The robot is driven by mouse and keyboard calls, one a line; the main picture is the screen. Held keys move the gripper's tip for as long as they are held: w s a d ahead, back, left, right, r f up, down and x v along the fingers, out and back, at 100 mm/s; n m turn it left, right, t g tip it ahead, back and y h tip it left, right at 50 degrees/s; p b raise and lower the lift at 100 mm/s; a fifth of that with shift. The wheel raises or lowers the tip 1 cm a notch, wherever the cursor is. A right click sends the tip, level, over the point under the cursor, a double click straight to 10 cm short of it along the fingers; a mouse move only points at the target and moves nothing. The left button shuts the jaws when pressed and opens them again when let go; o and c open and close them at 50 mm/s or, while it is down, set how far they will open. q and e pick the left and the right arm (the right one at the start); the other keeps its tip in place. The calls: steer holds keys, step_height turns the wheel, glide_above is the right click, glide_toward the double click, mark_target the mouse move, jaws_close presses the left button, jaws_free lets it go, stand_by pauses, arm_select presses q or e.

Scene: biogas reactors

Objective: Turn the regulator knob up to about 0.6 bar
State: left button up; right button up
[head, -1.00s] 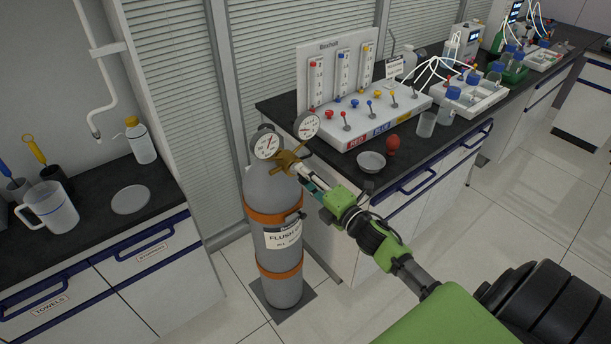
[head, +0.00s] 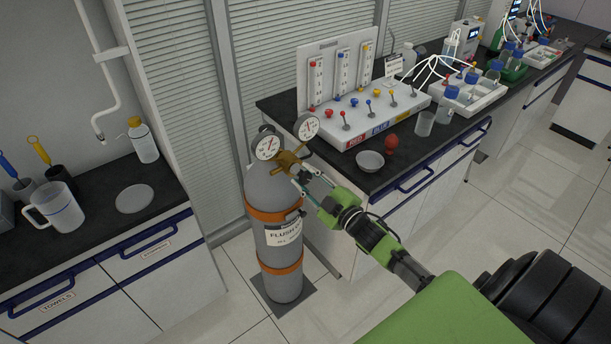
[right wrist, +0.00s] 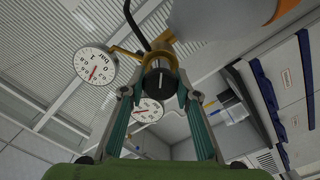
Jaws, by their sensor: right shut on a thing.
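The brass regulator (head: 287,161) sits on top of a grey gas cylinder (head: 260,187), with two round dial gauges, a left one (head: 267,147) and a right one (head: 306,127). My right gripper (head: 303,177) reaches the regulator from the right. In the right wrist view, its two fingers are shut on the sides of a dark round knob (right wrist: 159,81) with a pale mark on its face. A gauge marked bar (right wrist: 95,66) shows there upside down with a red needle; its exact reading is too small to tell. The second gauge (right wrist: 148,111) shows between the fingers. My left gripper is out of view.
A bench to the right carries a white valve panel (head: 384,116), a small pale dish (head: 370,161) and a red bulb (head: 391,145) near its edge. The left bench (head: 95,222) holds a jug (head: 56,208) and a bottle (head: 143,141). Open floor lies in front of the cylinder.

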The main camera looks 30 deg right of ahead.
steer(key=m+p, duration=0.1)
steer(key=m, duration=0.5)
stand_by(0.5)
steer(key=o, duration=1.1)
steer(key=shift+s, duration=0.2)
steer(key=s, duration=0.7)
steer(key=s+d, duration=0.1)
steer(key=s, duration=0.3)
steer(key=shift+s, duration=0.3)
